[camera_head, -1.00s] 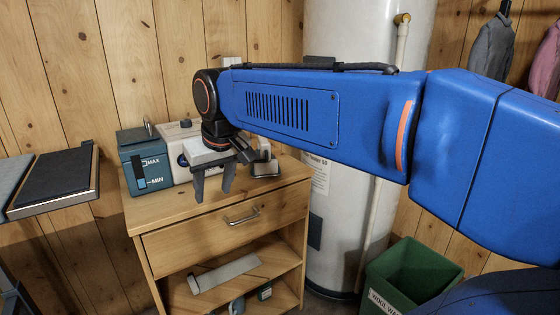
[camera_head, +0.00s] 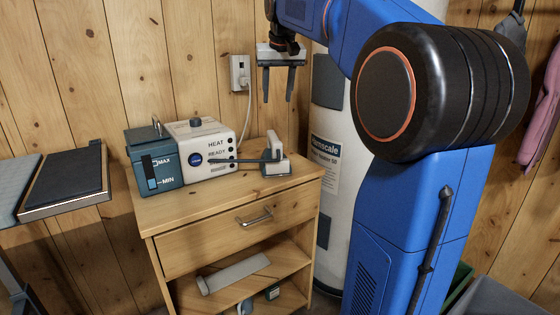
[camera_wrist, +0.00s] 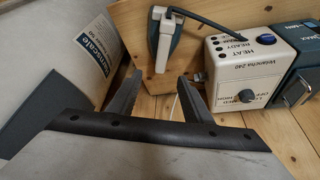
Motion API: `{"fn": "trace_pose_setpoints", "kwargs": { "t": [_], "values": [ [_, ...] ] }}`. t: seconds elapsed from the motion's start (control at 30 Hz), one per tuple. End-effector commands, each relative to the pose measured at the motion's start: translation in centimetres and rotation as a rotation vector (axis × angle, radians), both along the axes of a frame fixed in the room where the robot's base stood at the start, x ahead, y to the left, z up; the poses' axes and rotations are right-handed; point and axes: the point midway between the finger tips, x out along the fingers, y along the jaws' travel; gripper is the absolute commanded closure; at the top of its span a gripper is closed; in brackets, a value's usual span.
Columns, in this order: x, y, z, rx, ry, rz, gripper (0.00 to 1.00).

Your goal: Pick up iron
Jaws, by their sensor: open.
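The iron (camera_head: 276,156), pale with a darker part, stands at the right of the cabinet top, beside a beige heater box (camera_head: 205,150) with a teal water tank (camera_head: 155,165). A dark cord or arm runs between the iron and the box. In the wrist view the iron (camera_wrist: 168,40) shows a teal body and a pale face, just beyond the fingertips. My gripper (camera_head: 278,97) is open and empty, pointing down above the iron, clear of it. In the wrist view my gripper's fingers (camera_wrist: 160,80) are spread apart with nothing between them.
A wall socket (camera_head: 240,72) is behind. A dark board (camera_head: 65,180) lies left.

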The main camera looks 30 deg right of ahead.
Motion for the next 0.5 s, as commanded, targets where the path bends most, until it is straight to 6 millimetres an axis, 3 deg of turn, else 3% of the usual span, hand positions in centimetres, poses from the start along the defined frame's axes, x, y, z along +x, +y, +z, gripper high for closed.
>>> {"fn": "trace_pose_setpoints", "kwargs": {
  "t": [0.5],
  "values": [
    [3.1, -1.1, -8.2, 0.001, 0.003, 0.000, 0.55]
  ]
}}
